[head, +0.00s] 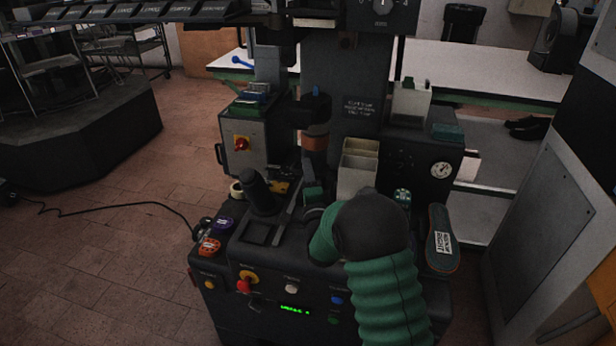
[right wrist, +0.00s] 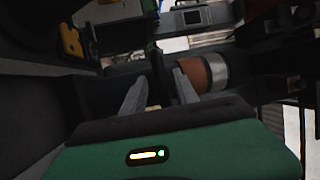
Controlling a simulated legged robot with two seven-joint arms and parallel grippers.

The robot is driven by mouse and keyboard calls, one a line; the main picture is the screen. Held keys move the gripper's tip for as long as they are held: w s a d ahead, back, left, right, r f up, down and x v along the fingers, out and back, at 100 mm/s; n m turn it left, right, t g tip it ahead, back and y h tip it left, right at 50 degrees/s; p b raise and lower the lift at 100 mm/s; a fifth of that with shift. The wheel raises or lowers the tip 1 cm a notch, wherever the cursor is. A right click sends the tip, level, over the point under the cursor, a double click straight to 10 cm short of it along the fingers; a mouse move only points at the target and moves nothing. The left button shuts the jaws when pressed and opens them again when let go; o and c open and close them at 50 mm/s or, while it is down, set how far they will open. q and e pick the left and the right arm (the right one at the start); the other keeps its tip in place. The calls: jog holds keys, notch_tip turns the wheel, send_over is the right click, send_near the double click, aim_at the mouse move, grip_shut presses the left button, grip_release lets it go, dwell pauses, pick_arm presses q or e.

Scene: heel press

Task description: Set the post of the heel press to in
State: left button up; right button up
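The heel press (head: 345,95) stands in the middle of the head view. Its upright post, with a copper-brown band (head: 316,141), rises left of the main column. The brown band and a silver ring (right wrist: 213,72) show close up in the right wrist view. My right arm reaches over the console from below; its gripper (head: 314,203) is mostly hidden behind my own wrist, near the foot of the post. In the right wrist view the two grey fingers (right wrist: 158,88) are apart, with a dark upright bar (right wrist: 154,72) between them. Contact cannot be told. My left gripper is not in view.
The console has a black knob-topped lever (head: 259,190), a red knob (head: 244,285) and a lit green display (head: 294,310). Cream bins (head: 357,170) stand behind my wrist. A grey cabinet (head: 560,235) stands further right.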

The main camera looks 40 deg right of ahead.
jog(key=p+v, duration=0.1)
jog(key=v, duration=1.5)
jog(key=shift+s+a+f, duration=0.15)
jog(key=shift+s+f, duration=0.05)
jog(key=shift+s, duration=0.15)
